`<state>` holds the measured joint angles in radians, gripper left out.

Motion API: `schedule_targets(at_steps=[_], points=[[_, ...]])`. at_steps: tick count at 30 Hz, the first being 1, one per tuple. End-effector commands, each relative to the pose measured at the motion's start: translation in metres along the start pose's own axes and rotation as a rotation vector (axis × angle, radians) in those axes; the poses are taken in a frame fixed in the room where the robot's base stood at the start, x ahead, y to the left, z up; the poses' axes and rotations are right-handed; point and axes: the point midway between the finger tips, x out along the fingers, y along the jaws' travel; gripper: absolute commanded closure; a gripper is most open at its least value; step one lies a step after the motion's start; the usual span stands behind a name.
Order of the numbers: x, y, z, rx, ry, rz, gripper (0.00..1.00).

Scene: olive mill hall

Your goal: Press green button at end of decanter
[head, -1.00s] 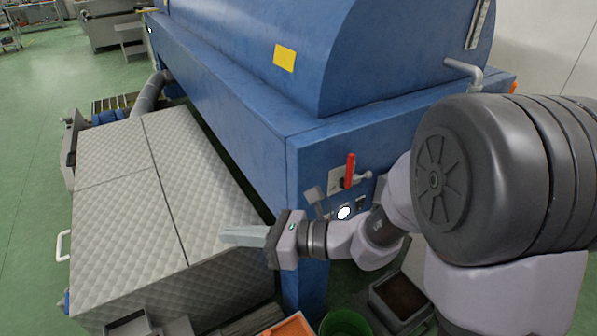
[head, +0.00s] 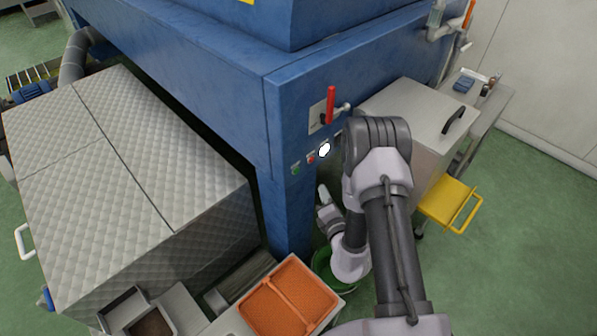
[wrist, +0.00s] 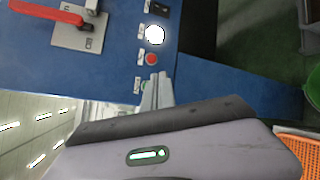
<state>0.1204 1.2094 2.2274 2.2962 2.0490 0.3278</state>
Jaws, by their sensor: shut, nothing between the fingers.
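The green button (head: 295,169) is on the end panel of the blue decanter (head: 284,110), to the left of a red button (head: 311,159) and a white lit lamp (head: 324,150). My gripper (head: 322,188) is shut and empty, below and right of the green button in the head view. In the wrist view, its closed fingers (wrist: 158,80) reach toward the panel beside the red button (wrist: 151,59) and the white lamp (wrist: 154,35). The green button does not show there; the fingers cover its likely place. I cannot tell the gap to the panel.
A red-handled switch (head: 330,105) juts out above the buttons. A quilted grey cover (head: 110,150) is at the left. An orange tray (head: 289,298) and a green bucket (head: 322,268) stand below. A grey cabinet (head: 415,112) and a yellow step (head: 449,203) are at the right.

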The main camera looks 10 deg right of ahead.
Motion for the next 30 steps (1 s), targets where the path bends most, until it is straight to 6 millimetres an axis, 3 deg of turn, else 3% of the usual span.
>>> schedule_targets(at_steps=[4,14,30], points=[[-0.003,-0.012,0.002,0.009,-0.023,-0.026,1.00],[-0.001,-0.011,0.001,0.009,-0.023,-0.024,1.00],[0.056,0.019,-0.027,0.008,-0.022,-0.022,1.00]])
